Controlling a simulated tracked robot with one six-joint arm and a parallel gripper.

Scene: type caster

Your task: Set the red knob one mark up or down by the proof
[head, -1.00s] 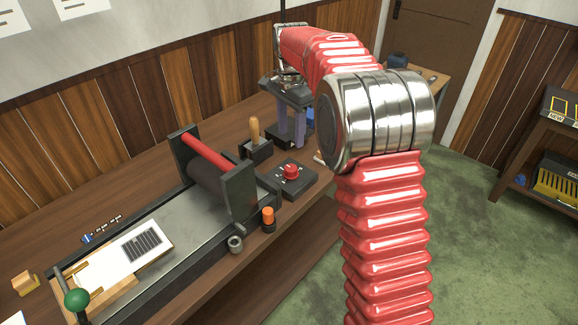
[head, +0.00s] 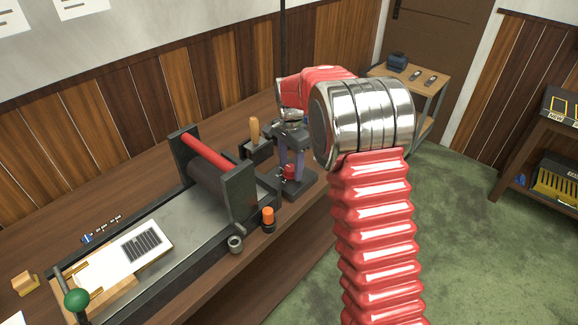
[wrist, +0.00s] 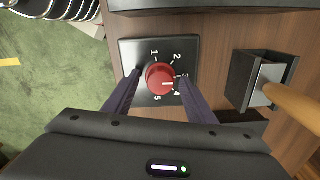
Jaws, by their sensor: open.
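The red knob (wrist: 160,77) sits on a dark square dial plate (wrist: 128,52) with white numbers 1 to 5. Its white pointer line points right in the wrist view, towards the mark between 2 and 4, which a finger partly hides. My gripper (wrist: 159,79) is open, with its two purple fingers on either side of the knob; I cannot tell whether they touch it. In the head view the knob (head: 289,171) is partly hidden by the fingers. The proof (head: 125,259), a white sheet with a dark striped print, lies on the press bed at the left.
The press (head: 238,190) with its red-topped roller stands left of the knob. A wooden-handled tool in a dark holder (head: 257,149) and an orange-capped item (head: 268,217) are close to the dial. The bench edge and green floor lie to the right.

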